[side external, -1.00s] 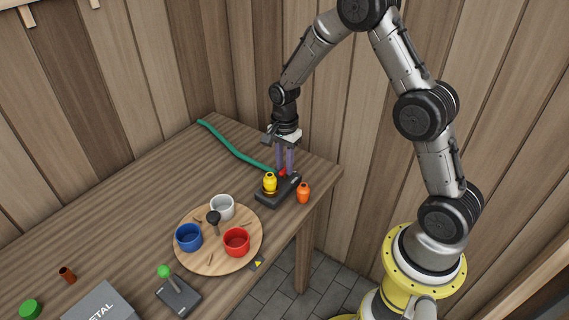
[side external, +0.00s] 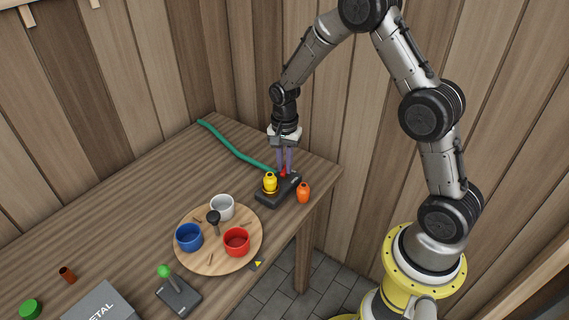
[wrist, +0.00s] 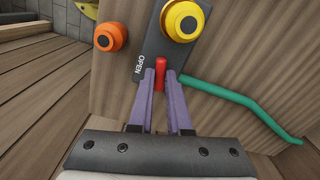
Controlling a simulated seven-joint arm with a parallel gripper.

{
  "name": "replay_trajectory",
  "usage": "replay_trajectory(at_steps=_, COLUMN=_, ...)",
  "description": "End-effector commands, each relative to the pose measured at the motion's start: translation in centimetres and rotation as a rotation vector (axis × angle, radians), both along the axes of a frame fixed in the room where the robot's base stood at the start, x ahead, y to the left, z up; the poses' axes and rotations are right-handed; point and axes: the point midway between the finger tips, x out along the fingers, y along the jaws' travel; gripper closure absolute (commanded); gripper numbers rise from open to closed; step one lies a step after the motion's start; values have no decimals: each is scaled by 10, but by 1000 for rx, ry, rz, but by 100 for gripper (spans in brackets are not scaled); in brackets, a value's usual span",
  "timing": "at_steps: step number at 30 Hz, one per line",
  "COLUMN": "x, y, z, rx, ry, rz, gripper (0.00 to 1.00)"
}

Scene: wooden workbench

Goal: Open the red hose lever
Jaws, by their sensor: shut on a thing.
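The red hose lever (wrist: 160,72) sits on a dark base plate (wrist: 147,45) with the word OPEN printed beside it in the wrist view. In the side view the lever (side external: 283,174) is a small red spot on the base, partly hidden by my fingers. My gripper (wrist: 161,75) has its purple fingers on both sides of the lever, shut on it. The gripper (side external: 284,172) points down from above in the side view. A green hose (side external: 235,150) runs from the base to the back left.
A round wooden tray (side external: 205,266) holds white, blue and red cups. A green-knobbed lever (side external: 165,271) and a metal box (side external: 101,302) are at the front.

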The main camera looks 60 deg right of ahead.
Motion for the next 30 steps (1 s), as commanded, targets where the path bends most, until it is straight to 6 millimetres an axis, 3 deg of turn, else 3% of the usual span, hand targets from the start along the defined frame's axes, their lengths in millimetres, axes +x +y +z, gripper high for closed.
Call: replay_trajectory(at_steps=30, x=1, y=0, z=2, rx=-1, ry=-2, rz=958, gripper=100)
